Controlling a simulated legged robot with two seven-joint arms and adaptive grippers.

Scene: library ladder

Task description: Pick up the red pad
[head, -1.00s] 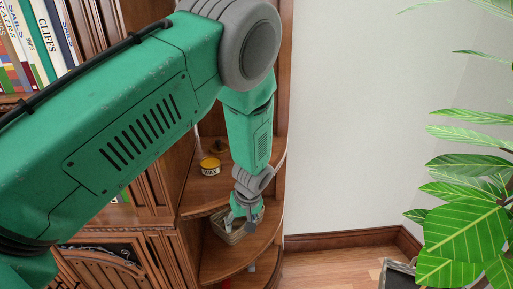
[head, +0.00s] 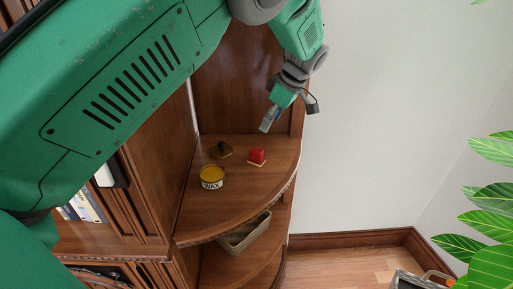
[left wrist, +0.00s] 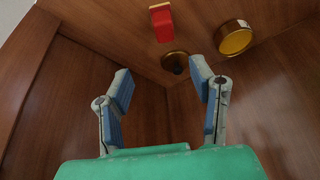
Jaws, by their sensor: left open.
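The red pad (head: 257,155) sits on the upper curved corner shelf (head: 225,205), with a pale yellowish layer at its base. It also shows at the top of the left wrist view (left wrist: 161,22). My left gripper (head: 267,124) is above the shelf, behind and a little above the pad in the head view, apart from it. In the left wrist view the two blue-padded fingers (left wrist: 160,78) are spread with nothing between them, and the pad lies beyond their tips. My right gripper is not in view.
A yellow wax tin (head: 212,177) and a small dark brass object (head: 221,150) stand on the same shelf, left of the pad. A basket (head: 245,234) sits on the shelf below. Wooden panels back the shelf; a leafy plant (head: 490,205) is at the right.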

